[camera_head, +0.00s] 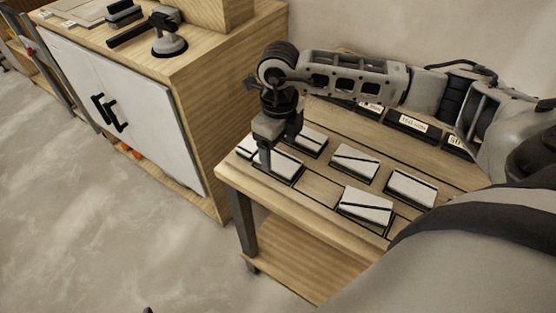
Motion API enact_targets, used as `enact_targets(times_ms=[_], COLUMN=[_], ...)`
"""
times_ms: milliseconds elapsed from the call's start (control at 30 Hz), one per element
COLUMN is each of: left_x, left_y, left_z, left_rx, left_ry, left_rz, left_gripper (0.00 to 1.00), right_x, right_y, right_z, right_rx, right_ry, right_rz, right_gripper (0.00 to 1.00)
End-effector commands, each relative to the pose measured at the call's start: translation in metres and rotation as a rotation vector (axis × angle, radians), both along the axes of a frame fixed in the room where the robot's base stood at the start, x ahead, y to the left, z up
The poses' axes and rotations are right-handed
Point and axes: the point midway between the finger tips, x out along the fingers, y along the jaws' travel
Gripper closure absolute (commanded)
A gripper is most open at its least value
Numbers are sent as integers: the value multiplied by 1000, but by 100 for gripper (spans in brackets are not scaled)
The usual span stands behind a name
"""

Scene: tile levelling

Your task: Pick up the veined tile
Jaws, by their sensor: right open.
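Several light rectangular tiles with dark edges lie on the wooden table (300,207). A tile with a thin dark diagonal line (353,161) lies in the middle, and another tile with a dark line (365,206) lies nearer the front. At this size I cannot tell for sure which one is the veined tile. My right gripper (267,165) points down over a tile at the left end (284,169) and hides part of it. It is open; whether it touches that tile is unclear. My left gripper does not show.
More tiles lie at the back (312,141) and right (411,188). Labelled dark holders (412,122) line the table's back edge. A wooden cabinet (205,95) with a suction-cup tool (168,42) on top stands close at the left.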

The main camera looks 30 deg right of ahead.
Motion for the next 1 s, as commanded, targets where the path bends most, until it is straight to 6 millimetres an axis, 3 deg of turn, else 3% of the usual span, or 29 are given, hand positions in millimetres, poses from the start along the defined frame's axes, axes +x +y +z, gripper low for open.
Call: enact_targets(times_ms=[200,500,700,1000], left_x=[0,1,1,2], left_y=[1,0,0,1], left_z=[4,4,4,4], left_rx=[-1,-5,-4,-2], left_ry=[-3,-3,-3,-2], left_rz=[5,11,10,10], left_gripper=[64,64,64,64], right_x=[2,2,2,3], right_y=[1,1,1,1], right_z=[-30,-35,-35,-33], right_rx=[1,1,1,1], right_ry=[3,0,0,-1], right_rz=[-1,1,1,0], right_gripper=[24,24,74,74])
